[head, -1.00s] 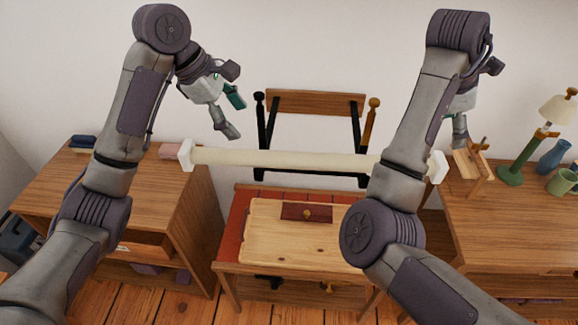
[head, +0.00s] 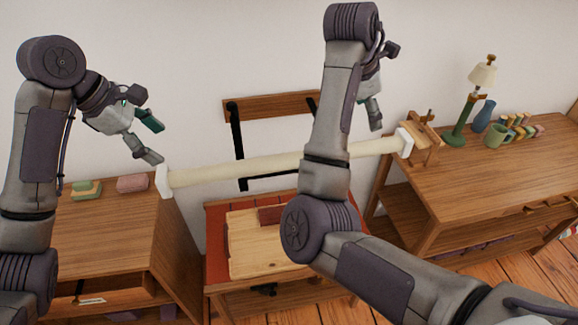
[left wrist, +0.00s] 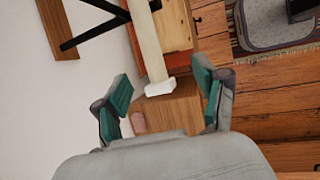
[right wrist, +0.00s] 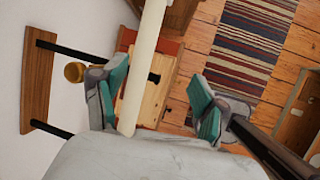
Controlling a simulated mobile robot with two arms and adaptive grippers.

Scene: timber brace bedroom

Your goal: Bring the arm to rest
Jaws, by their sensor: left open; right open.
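My left gripper (head: 150,141) is open and empty at the left, in front of the wall and above the left cabinet. Its spread green-padded fingers (left wrist: 163,98) show in the left wrist view. My right gripper (head: 374,100) is partly hidden behind its own arm. The right wrist view shows its fingers (right wrist: 155,100) apart, with nothing visibly clamped between them. A long cream bar (head: 235,169) with white end blocks runs between the left cabinet and the right desk. My right arm hides part of it. I cannot tell whether either gripper touches it.
The left cabinet (head: 110,235) carries folded cloths (head: 133,184). The right desk (head: 480,175) carries a wooden stand (head: 424,140), lamp (head: 482,76), blue vase (head: 484,116) and green mug (head: 497,136). A wall rail (head: 265,105) is behind the bar. A low table with a wooden board (head: 255,250) stands below.

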